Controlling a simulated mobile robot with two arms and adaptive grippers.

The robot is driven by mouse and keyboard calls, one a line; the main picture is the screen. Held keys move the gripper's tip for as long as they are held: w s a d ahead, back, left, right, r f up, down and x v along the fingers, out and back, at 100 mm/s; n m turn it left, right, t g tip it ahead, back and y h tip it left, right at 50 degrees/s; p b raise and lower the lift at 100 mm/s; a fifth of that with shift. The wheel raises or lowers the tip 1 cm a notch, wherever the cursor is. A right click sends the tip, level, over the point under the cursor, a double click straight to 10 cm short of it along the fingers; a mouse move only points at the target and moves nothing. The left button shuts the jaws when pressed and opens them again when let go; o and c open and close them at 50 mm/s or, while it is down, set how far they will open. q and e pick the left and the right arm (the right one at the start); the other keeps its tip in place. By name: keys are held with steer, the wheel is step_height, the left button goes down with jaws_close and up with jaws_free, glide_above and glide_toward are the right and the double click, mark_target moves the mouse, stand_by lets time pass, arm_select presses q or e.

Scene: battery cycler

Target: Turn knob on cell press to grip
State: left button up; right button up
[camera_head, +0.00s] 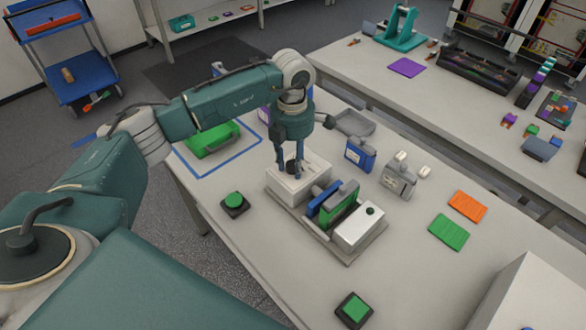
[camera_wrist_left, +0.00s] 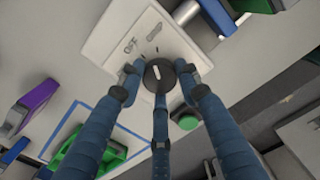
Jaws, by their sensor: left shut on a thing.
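The cell press (camera_head: 352,228) stands on the near table, with white blocks at both ends and a green and blue part between them. A dark round knob (camera_wrist_left: 159,75) with a white pointer line sits on its left white block (camera_head: 318,182). In the left wrist view, the white face (camera_wrist_left: 115,35) beside the knob carries printed marks, partly "OFF". My left gripper (camera_head: 291,168) points down over this block, and its blue fingers (camera_wrist_left: 160,85) are closed around the knob. The fingers hide part of the knob in the head view. My right gripper is not in view.
Green buttons (camera_head: 234,200) (camera_head: 354,308) stand left of and in front of the press. A blue box (camera_head: 360,154) and a grey device (camera_head: 398,180) stand behind it. A green case (camera_head: 212,140) lies inside a blue taped outline. Green (camera_head: 449,232) and orange (camera_head: 467,206) pads lie to the right.

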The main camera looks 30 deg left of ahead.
mark_target(290, 165)
arm_select(q)
steer(key=shift+s+a+f+m+b, duration=0.1)
steer(key=shift+s+f+m+b, duration=0.05)
steer(key=shift+m+b, duration=0.95)
steer(key=o, duration=1.2)
steer(key=shift+a, duration=0.1)
steer(key=shift+c, duration=0.2)
steer(key=shift+s+r, duration=0.1)
steer(key=shift+r, duration=0.4)
step_height(290, 165, up, 11)
steer(key=shift+r, duration=0.2)
